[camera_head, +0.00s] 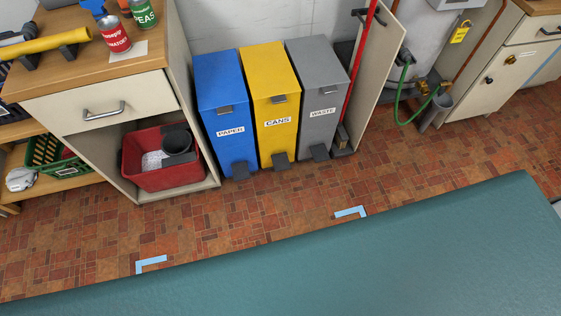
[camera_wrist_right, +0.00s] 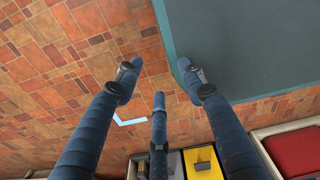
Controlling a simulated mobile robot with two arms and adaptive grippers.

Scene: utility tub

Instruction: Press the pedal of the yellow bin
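The yellow bin (camera_head: 271,95), labelled CANS, stands upright on the floor between the blue PAPER bin and the grey WASTE bin. Its lid looks shut. Its dark pedal (camera_head: 281,161) sticks out at the foot of its front. In the right wrist view the yellow bin (camera_wrist_right: 203,163) shows at the bottom edge, partly hidden by my fingers. My right gripper (camera_wrist_right: 158,76) has its three blue fingers spread apart with nothing between them. It is above the floor, apart from the bins. Neither gripper shows in the head view.
The blue bin (camera_head: 223,111) and grey bin (camera_head: 319,96) stand close on either side, each with a pedal. A cabinet with a red tub (camera_head: 160,176) is at left. A large teal surface (camera_head: 420,260) fills the foreground. Tiled floor (camera_head: 240,215) between is clear apart from blue corner marks (camera_head: 350,212).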

